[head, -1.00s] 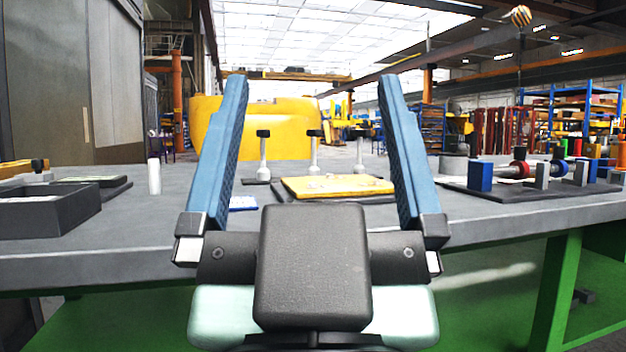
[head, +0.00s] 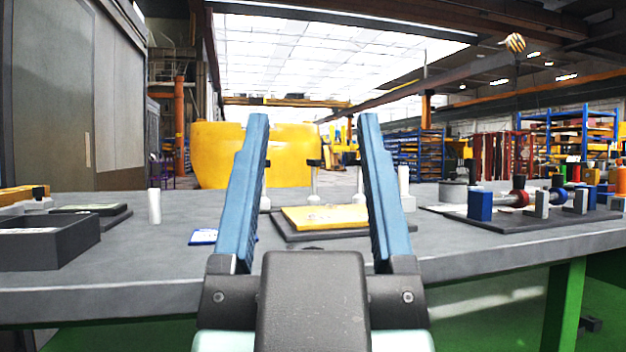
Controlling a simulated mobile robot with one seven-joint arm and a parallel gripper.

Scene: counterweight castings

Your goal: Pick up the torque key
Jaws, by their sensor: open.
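My gripper (head: 313,120) is open and empty, its two blue fingers pointing up and away over the near part of the grey bench (head: 130,275). I cannot tell for sure which thing is the torque key. Upright pale stems with black cross tops stand behind the yellow plate (head: 325,217); the middle stem (head: 314,183) shows between the fingers, farther off. Another stem (head: 360,185) stands just left of the right finger, and a third is mostly hidden by the left finger. No finger visibly touches anything.
The yellow plate lies on a dark tray (head: 290,236). A blue card (head: 203,237), white cylinder (head: 154,206) and black open box (head: 45,242) are left. A dark board (head: 500,222) with blue and grey blocks is right. The bench front is clear.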

